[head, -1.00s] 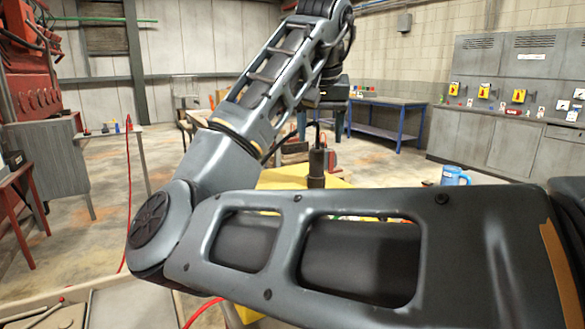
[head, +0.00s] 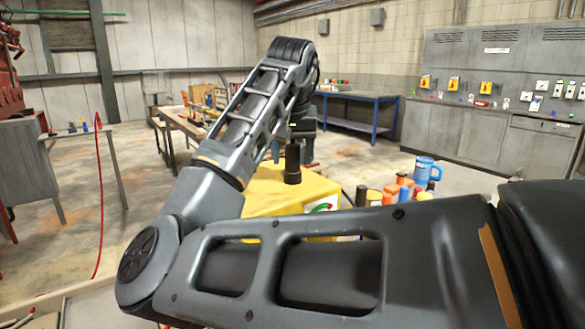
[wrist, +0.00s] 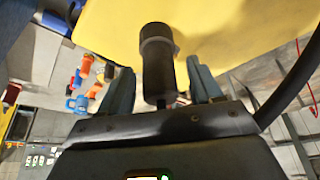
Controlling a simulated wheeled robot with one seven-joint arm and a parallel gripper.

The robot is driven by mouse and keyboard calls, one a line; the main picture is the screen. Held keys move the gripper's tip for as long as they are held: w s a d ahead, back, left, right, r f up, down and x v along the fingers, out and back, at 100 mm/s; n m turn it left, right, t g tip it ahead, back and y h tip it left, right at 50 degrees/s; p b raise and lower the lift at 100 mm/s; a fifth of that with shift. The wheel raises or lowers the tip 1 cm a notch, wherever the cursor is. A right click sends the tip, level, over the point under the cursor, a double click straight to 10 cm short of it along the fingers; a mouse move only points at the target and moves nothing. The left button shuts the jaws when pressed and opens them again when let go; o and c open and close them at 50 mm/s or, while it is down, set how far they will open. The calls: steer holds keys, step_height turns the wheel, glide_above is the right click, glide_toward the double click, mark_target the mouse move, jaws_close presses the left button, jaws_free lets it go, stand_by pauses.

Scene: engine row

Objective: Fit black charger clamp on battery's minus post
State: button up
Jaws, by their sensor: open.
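A black upright cylinder (head: 293,165), which looks like the black charger clamp, stands on a yellow box (head: 262,193). In the wrist view the black cylinder (wrist: 157,62) reaches from the yellow surface (wrist: 225,30) toward my palm. My gripper (wrist: 159,68) is open, with one finger on each side of the cylinder. Gaps show between the cylinder and both fingers. In the head view my gripper (head: 292,148) is over the cylinder's upper part. I cannot make out the battery or its minus post; my forearm covers much of the lower scene.
A black cable (wrist: 295,85) curves at the right of the wrist view. A blue workbench (head: 357,110) and grey cabinets (head: 480,90) stand behind.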

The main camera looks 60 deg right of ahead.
jaws_close()
stand_by(0.4)
steer(key=shift+r, duration=0.1)
